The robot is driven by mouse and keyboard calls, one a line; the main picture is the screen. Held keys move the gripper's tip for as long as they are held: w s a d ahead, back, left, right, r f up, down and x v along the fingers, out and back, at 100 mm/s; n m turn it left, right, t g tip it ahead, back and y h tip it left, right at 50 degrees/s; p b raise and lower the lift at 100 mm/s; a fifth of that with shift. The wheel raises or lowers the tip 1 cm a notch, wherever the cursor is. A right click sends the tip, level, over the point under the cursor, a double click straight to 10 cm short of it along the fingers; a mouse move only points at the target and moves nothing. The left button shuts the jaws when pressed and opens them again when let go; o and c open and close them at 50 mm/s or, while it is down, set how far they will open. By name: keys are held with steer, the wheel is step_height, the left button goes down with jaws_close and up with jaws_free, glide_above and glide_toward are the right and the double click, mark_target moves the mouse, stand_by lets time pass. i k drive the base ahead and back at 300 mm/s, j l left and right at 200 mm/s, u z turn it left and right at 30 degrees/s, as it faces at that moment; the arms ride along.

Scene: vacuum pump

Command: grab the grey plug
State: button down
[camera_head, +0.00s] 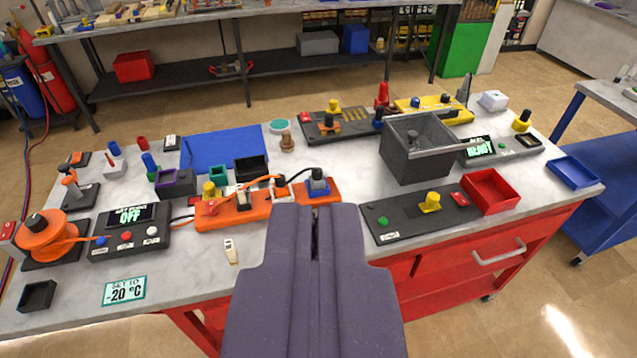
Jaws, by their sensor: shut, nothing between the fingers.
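A grey-blue plug (318,184) with a dark top stands on the right end of the orange power strip (267,210), just beyond my fingertips; it looks like the grey plug. A dark cable seems to lead left from it. Pale plug-like pieces (242,199) stand farther left on the strip beside an orange cord. My gripper (315,212) is shut and empty, low in the middle of the view. Its tips overlap the near edge of the strip in the picture, so I cannot tell the gap in depth.
A dark panel with a yellow knob (430,202), a red tray (490,191) and a grey open box (419,148) stand to the right. A controller reading OFF (128,232) stands at the left.

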mark_target(317, 182)
steer(key=i+l, duration=0.15)
steer(key=i, duration=0.3)
steer(key=i+l, duration=0.2)
steer(key=i, duration=0.25)
steer(key=i+l+u, duration=0.1)
steer(key=i, duration=0.35)
steer(key=i+l, duration=0.25)
steer(key=i, duration=0.2)
